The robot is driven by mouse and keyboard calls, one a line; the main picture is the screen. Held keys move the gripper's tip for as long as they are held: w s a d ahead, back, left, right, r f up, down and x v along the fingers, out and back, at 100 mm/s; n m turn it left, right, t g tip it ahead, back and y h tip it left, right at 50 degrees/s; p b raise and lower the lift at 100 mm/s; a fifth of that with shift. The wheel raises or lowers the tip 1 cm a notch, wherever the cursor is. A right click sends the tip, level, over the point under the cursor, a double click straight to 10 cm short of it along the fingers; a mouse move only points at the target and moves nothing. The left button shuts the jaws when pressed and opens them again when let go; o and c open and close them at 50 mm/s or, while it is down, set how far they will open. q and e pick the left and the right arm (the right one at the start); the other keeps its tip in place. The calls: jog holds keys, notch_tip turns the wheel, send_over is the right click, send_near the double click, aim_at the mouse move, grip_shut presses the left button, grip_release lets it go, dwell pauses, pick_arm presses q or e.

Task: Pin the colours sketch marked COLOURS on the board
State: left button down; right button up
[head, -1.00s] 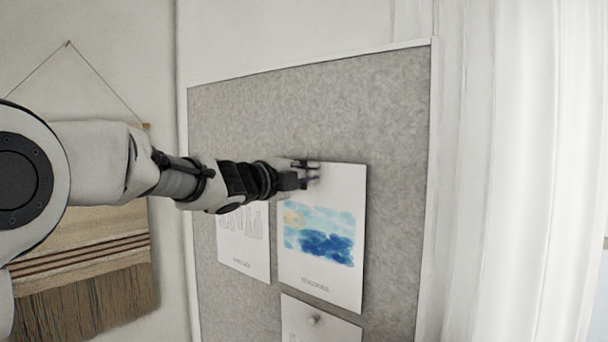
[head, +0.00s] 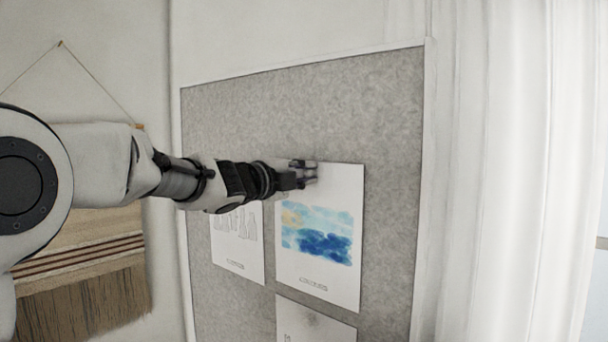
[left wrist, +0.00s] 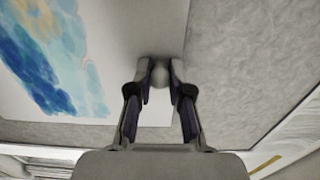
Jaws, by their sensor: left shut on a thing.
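The colours sketch (head: 318,236) is a white sheet with a blue and yellow watercolour patch, lying against the grey board (head: 385,120). Its small caption is too blurred to read. My left gripper (head: 314,172) is at the sheet's upper edge, left of its middle. In the left wrist view the fingers (left wrist: 160,76) are shut on a round grey pin head (left wrist: 159,72), which is in front of the white sheet (left wrist: 125,40). I cannot tell how deep the pin is. My right gripper is not in view.
A sheet with grey line figures (head: 238,235) hangs to the left, partly behind my arm. Another white sheet (head: 320,330) is below, cut by the frame. A woven hanging (head: 85,290) is at the left and a white curtain (head: 510,180) at the right. The board's upper part is bare.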

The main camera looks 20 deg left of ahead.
pick_arm(q)
jog(key=shift+w, duration=0.1)
jog(key=c, duration=1)
grip_release()
